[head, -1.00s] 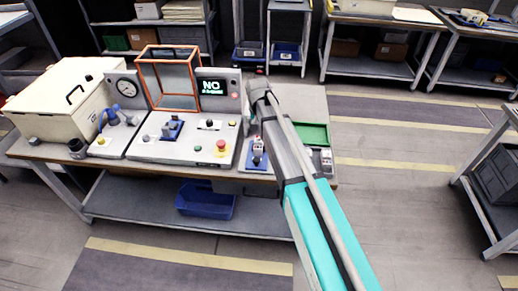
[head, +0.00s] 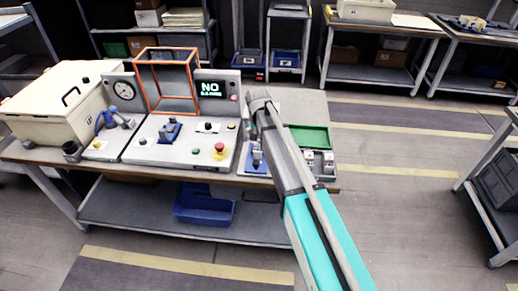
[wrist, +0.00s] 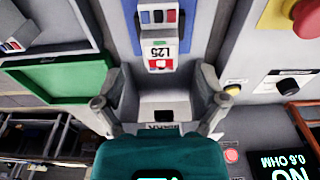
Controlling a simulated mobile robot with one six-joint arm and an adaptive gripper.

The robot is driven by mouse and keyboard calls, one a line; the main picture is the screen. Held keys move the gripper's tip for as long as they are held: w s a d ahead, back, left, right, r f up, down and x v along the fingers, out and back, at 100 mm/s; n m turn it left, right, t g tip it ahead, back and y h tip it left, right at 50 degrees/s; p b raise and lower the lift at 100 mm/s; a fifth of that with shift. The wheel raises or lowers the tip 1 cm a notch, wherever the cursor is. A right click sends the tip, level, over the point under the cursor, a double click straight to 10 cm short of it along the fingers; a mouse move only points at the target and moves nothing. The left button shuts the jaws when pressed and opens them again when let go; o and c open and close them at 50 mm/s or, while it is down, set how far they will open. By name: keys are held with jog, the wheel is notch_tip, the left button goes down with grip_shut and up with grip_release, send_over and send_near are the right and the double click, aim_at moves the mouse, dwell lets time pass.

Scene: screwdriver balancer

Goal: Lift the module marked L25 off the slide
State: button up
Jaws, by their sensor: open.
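The module marked L25 (wrist: 158,56) sits on a blue slide (wrist: 131,8) at the top centre of the wrist view. It has a white label with upside-down text and a red part. My gripper (wrist: 160,101) is open and empty, with one finger to each side. The module lies ahead of the fingertips, between their lines, and I see no contact. In the head view the blue slide (head: 250,161) shows just left of my arm, and the arm hides my fingers.
A green tray (wrist: 60,82) lies left in the wrist view. Small grey modules (head: 328,162) sit right of my arm. An orange frame (head: 148,80) rises behind.

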aim_at(258, 142)
jog(key=shift+f, duration=0.1)
jog(key=shift+w+f+b, duration=0.2)
jog(key=shift+f+b, duration=2.3)
jog(key=shift+b, duration=0.1)
grip_shut()
